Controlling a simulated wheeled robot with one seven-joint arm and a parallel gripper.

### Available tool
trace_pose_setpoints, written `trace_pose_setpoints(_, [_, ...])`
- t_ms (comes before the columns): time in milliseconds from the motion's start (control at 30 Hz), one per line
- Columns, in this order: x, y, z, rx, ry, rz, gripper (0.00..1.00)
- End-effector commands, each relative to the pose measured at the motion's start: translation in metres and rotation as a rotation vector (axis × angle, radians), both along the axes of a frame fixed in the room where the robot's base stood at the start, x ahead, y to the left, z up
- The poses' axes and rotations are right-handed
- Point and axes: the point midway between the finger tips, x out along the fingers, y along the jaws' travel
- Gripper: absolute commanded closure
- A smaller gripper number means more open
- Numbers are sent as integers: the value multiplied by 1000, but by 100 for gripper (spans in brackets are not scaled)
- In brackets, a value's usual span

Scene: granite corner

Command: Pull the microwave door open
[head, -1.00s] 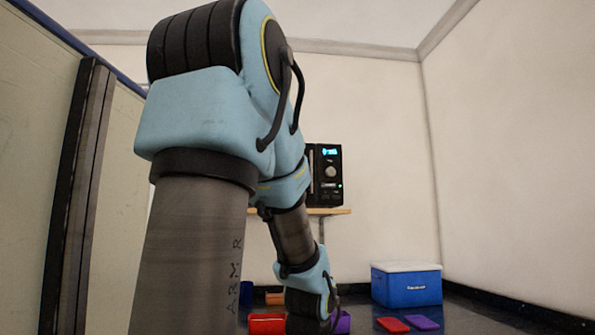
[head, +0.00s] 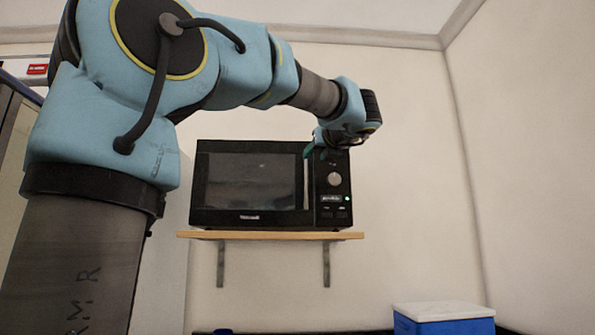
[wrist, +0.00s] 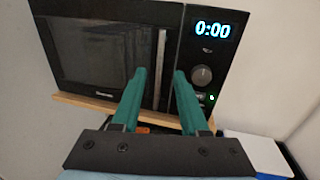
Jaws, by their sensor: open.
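The black microwave (head: 250,182) sits on a wooden wall shelf, its door shut. Its upright silver handle (head: 306,186) stands at the right edge of the door, beside the control panel. My gripper (head: 316,152) is in front of the upper handle and panel in the head view. In the wrist view my gripper (wrist: 160,75) is open with its two teal fingers apart. The handle (wrist: 161,50) shows between and beyond the fingertips there. I cannot tell how much depth separates them; nothing is held. The dial (wrist: 202,75) is right of the fingers.
The wooden shelf (head: 270,235) has two brackets below. A blue cooler with a white lid (head: 443,311) is on the floor at lower right. The wall (head: 410,190) right of the microwave is bare.

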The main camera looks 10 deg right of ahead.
Motion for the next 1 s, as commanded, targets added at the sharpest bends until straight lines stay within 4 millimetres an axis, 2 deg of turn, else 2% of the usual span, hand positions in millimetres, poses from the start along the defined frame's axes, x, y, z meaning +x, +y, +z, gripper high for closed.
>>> trace_pose_setpoints(167, [24,3,2,2,1,2,56])
trace_pose_setpoints(400, [69,9,2,1,2,2,56])
trace_pose_setpoints(600, [95,13,1,2,2,2,56])
trace_pose_setpoints(800, [104,14,-1,-2,2,0,56])
trace_pose_setpoints(1000, [104,14,-1,-2,2,-1,56])
